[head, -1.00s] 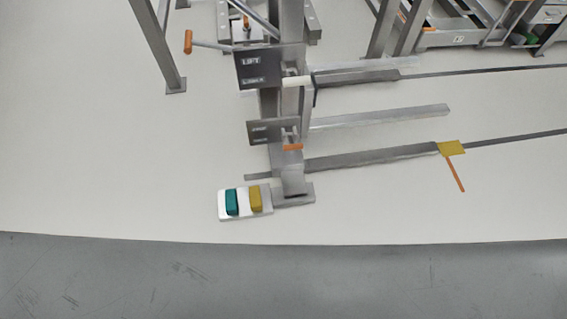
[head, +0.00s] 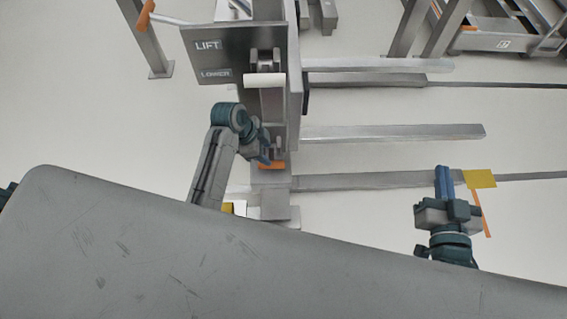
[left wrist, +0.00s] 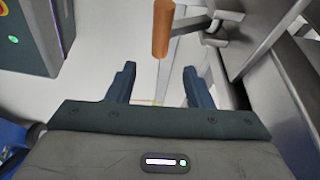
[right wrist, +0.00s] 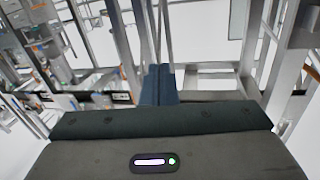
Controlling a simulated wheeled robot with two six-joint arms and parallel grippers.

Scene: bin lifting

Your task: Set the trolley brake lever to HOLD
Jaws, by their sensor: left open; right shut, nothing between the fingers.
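A lever with an orange grip (head: 272,165) sits low on the grey lift column (head: 270,120). In the left wrist view its orange grip (left wrist: 162,28) stands just beyond the fingers, on a grey metal bracket (left wrist: 215,32). No HOLD label is readable. My left gripper (head: 266,158) is open beside this lever, and its fingers (left wrist: 159,70) have nothing between them. My right gripper (head: 444,170) is shut and empty near a yellow plate (head: 480,179) with an orange rod (head: 486,218). Its closed fingers (right wrist: 158,70) show in the right wrist view.
A LIFT/LOWER plate (head: 212,55) with a white-gripped lever (head: 265,80) stands above my left gripper. An orange-ended crank handle (head: 145,15) is at upper left. Long grey rails (head: 390,132) run right. My own grey body hides the lower foreground. Pale floor at left is clear.

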